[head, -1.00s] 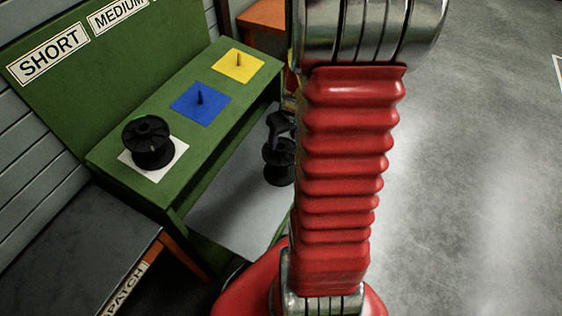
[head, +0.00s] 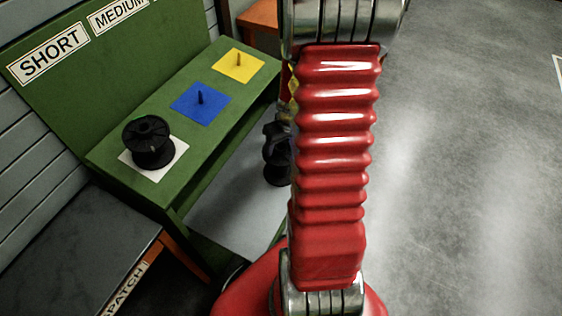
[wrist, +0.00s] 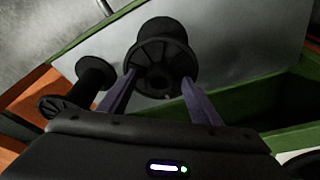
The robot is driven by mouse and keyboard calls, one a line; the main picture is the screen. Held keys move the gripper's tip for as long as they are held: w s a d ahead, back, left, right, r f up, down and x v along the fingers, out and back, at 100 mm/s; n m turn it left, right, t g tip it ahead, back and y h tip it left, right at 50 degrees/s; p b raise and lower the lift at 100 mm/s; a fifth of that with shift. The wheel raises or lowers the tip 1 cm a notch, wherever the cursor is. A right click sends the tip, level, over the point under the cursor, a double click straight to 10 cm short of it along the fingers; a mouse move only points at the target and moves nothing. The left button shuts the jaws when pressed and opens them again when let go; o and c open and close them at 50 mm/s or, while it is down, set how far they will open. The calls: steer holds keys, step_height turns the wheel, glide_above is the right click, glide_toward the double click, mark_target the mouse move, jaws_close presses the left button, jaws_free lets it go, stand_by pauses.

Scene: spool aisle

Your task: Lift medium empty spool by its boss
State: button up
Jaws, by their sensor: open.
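In the wrist view a black spool (wrist: 158,50) stands just beyond my gripper (wrist: 160,75), its near round end facing the camera. The gripper's two purple-grey fingers are apart, with their tips on either side of that end's centre. I cannot tell whether they touch it. A slimmer black spool (wrist: 92,75) lies to the left, outside the fingers. In the head view a dark spool (head: 276,174) is low beside the green bench, partly hidden by my red arm. Which spool is the medium one is not marked.
A green bench (head: 215,140) carries a black spool (head: 150,140) on a white square, plus blue (head: 205,110) and yellow (head: 238,66) squares with pegs. SHORT (head: 48,52) and MEDIUM (head: 118,15) signs are behind. Open grey floor (head: 470,200) is to the right.

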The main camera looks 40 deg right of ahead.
jaws_close()
stand_by(0.8)
